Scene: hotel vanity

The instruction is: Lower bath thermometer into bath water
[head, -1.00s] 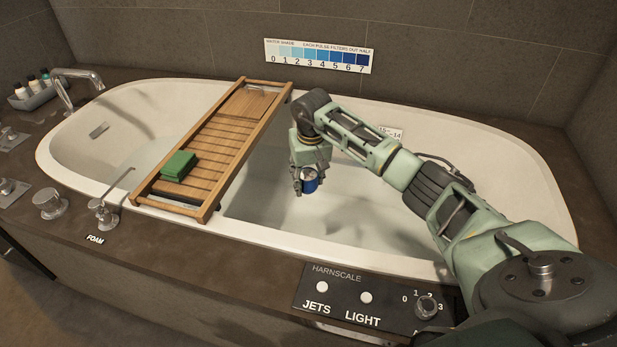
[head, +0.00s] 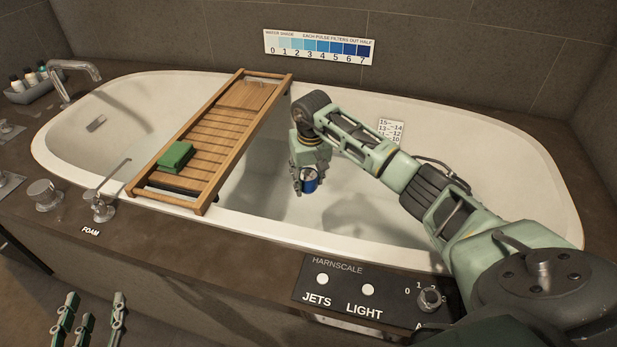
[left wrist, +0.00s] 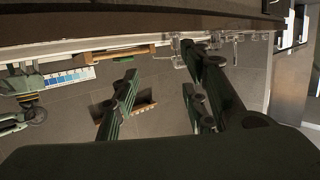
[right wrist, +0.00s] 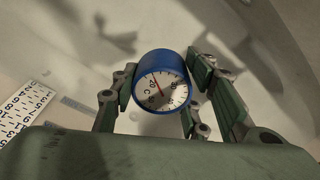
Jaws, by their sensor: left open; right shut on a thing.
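The bath thermometer (right wrist: 162,80) is a blue cylinder with a white dial and a red needle, marked in °C. It also shows in the head view (head: 308,184), over the bathtub's inside. My right gripper (head: 305,182) is shut on it, with fingers on both sides in the right wrist view. The white bathtub (head: 375,258) spans the head view. I cannot make out a clear water surface, or whether the thermometer touches water. My left gripper (head: 88,305) is open and empty, low at the left, in front of the tub's dark surround.
A wooden caddy (head: 222,140) with a green block (head: 176,155) lies across the tub, left of my right gripper. A control panel (head: 345,288) with buttons and a dial sits on the front ledge. A tap (head: 75,75) and bottles are at the far left.

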